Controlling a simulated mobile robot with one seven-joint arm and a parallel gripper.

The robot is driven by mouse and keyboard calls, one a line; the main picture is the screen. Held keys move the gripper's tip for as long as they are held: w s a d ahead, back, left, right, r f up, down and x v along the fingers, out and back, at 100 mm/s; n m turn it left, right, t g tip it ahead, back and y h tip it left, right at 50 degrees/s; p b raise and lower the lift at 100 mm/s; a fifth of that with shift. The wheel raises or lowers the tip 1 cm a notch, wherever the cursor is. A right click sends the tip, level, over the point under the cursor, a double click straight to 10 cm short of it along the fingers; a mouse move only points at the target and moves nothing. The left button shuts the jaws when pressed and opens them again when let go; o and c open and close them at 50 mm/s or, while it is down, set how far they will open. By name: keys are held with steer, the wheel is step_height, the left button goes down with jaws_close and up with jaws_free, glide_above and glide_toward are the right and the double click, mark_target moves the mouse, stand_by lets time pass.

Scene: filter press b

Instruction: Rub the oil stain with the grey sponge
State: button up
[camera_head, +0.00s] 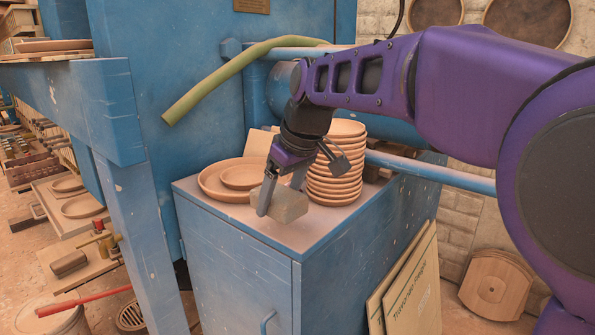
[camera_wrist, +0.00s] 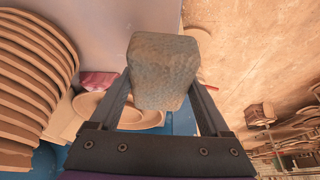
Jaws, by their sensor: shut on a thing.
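A grey sponge (camera_head: 283,203) is held between the two fingers of my gripper (camera_head: 283,197), over the front part of the blue cabinet top (camera_head: 262,229). In the wrist view the sponge (camera_wrist: 160,70) fills the space between the fingers of my gripper (camera_wrist: 160,95). The jaws are shut on it. I cannot tell whether the sponge touches the cabinet top. I see no clear oil stain in either view.
A stack of terracotta dishes (camera_head: 337,175) stands close behind the gripper, at its right. Wider dishes (camera_head: 222,181) lie at its left. A green hose (camera_head: 215,85) hangs above. Boards (camera_head: 412,290) lean on the cabinet's right side. The front strip of the top is bare.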

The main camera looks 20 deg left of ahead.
steer(key=shift+r+p, duration=0.75)
steer(key=shift+r, duration=0.75)
